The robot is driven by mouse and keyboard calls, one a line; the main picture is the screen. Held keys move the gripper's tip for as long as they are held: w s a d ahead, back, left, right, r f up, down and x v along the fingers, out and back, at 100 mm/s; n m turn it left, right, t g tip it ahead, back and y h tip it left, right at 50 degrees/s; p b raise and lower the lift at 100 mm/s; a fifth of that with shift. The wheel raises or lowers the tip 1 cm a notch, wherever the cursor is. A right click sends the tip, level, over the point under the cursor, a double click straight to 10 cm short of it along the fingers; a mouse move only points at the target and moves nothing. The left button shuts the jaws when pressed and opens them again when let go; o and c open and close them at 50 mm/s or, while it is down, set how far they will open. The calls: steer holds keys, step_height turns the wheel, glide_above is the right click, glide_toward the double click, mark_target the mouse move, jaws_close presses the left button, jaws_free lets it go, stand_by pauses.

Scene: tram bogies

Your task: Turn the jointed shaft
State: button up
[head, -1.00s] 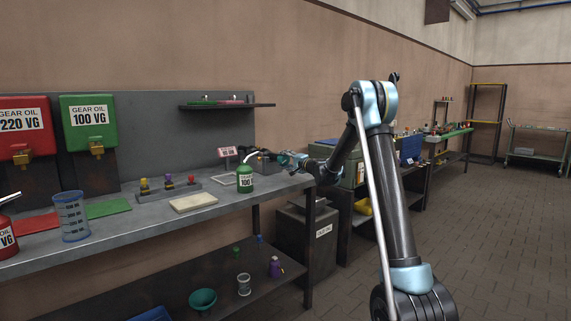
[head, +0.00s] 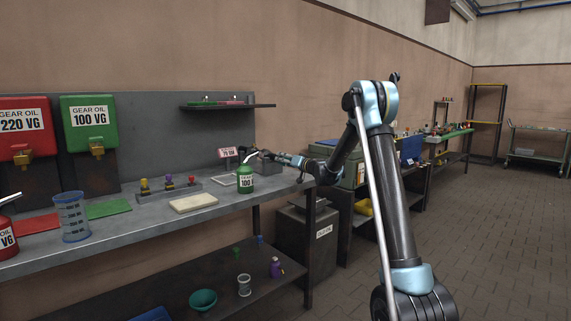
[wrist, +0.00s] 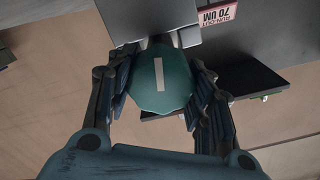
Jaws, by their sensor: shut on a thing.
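In the wrist view a rounded teal-green knob (wrist: 161,88) with a white bar mark sits between the fingers of my gripper (wrist: 160,72). The fingers are closed on both its sides. The white bar runs nearly upright in the picture. The knob lies in front of a grey box (wrist: 152,18). The shaft itself is hidden or too small to make out. In the head view my gripper (head: 266,156) is at the right end of the bench, just behind a green oil can (head: 245,182); the knob cannot be made out there.
A sign reading 70 UM (head: 229,152) stands left of my gripper. A wall shelf (head: 227,106) hangs above. The bench (head: 150,229) also carries a pale pad (head: 194,203) and a clear measuring jug (head: 72,217). The floor to the right is open.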

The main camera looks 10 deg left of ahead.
steer(key=shift+n, duration=1.5)
steer(key=o, duration=1.1)
steer(key=shift+c, duration=0.2)
steer(key=v, duration=1.1)
steer(key=shift+s+d+f, duration=0.1)
steer(key=shift+s+d, duration=0.1)
steer(key=shift+d, duration=0.05)
steer(key=shift+s+d, duration=0.1)
